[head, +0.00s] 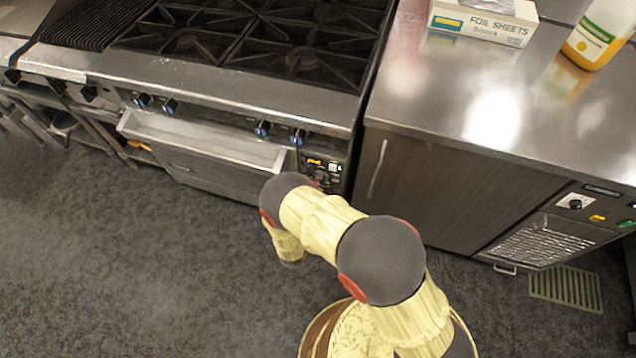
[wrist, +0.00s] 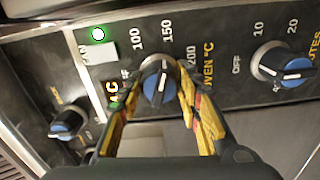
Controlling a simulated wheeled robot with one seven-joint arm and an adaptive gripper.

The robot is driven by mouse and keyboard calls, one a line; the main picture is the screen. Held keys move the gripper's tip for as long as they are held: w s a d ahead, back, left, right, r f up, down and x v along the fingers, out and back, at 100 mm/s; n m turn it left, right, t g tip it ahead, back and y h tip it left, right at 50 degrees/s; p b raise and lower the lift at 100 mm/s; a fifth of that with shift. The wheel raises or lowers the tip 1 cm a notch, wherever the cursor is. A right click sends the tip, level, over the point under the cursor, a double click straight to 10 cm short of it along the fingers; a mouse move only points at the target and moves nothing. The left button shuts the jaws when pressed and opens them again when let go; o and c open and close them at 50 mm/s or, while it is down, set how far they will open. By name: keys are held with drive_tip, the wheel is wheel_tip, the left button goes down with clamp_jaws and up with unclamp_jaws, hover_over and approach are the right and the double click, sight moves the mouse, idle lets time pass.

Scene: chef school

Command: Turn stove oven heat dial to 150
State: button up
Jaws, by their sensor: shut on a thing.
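The oven heat dial (wrist: 157,84) is a dark knob with a blue face and a white line, in the middle of the wrist view. Printed marks 100, 150 and 200 and "OVEN °C" surround it. The white line points up, slightly right, close to the 150 mark. My gripper (wrist: 158,100) is shut on the dial, with one yellow-black finger on each side of it. In the head view the stove (head: 230,95) stands at upper left, its control panel (head: 322,168) at its right end. My arm hides the gripper and dial there.
A minutes dial (wrist: 285,66) is right of the oven dial, and another knob (wrist: 68,124) is at lower left. A lit green light (wrist: 98,34) is above a white switch. A steel counter (head: 430,95) holds a foil box (head: 482,22) and a bottle (head: 598,35).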

drive_tip(key=o, duration=1.2)
drive_tip(key=shift+c, duration=0.2)
drive_tip(key=v, duration=1.2)
